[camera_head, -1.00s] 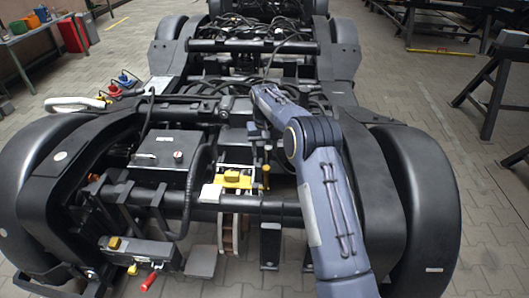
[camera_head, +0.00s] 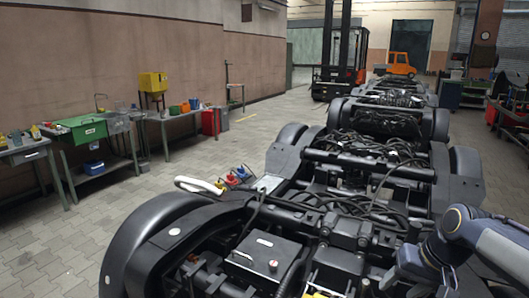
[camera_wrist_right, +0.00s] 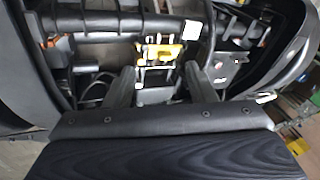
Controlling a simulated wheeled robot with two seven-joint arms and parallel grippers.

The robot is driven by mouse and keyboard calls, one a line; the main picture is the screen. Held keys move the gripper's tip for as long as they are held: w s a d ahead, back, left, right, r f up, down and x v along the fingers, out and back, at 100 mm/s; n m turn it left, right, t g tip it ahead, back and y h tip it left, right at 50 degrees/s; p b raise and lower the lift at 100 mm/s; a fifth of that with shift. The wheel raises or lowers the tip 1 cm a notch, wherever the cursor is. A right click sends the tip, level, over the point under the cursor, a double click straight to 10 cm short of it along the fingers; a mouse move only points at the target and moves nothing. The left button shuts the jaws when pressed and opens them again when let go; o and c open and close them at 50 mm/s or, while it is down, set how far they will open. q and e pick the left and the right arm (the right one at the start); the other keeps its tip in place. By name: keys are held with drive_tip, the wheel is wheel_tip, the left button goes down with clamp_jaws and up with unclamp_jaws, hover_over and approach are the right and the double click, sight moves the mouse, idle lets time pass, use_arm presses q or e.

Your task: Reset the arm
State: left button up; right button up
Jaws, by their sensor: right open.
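My right arm comes in from the lower right of the head view, over the black bogie frame (camera_head: 345,160). Its gripper cannot be made out there. In the right wrist view my right gripper (camera_wrist_right: 160,86) shows two dark fingers spread apart with nothing between them. Beyond the fingers is a yellow part (camera_wrist_right: 165,53) on the bogie, apart from them as far as I can tell. A dark box (camera_head: 262,257) with a red knob sits on the bogie at the lower middle of the head view. My left gripper is not in view.
A forklift (camera_head: 343,65) and an orange vehicle (camera_head: 400,64) are at the back. Paved floor (camera_head: 60,240) is clear left of the bogie.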

drive_tip(key=s+a+t+p, duration=0.1)
drive_tip(key=s+a, duration=0.3)
drive_tip(key=s, duration=0.6)
drive_tip(key=s+a+n+t+y+p, duration=0.1)
drive_tip(key=s+a+p, duration=0.2)
drive_tip(key=s, duration=0.8)
drive_tip(key=shift+a, duration=0.8)
drive_tip(key=shift+r, duration=0.1)
idle(0.7)
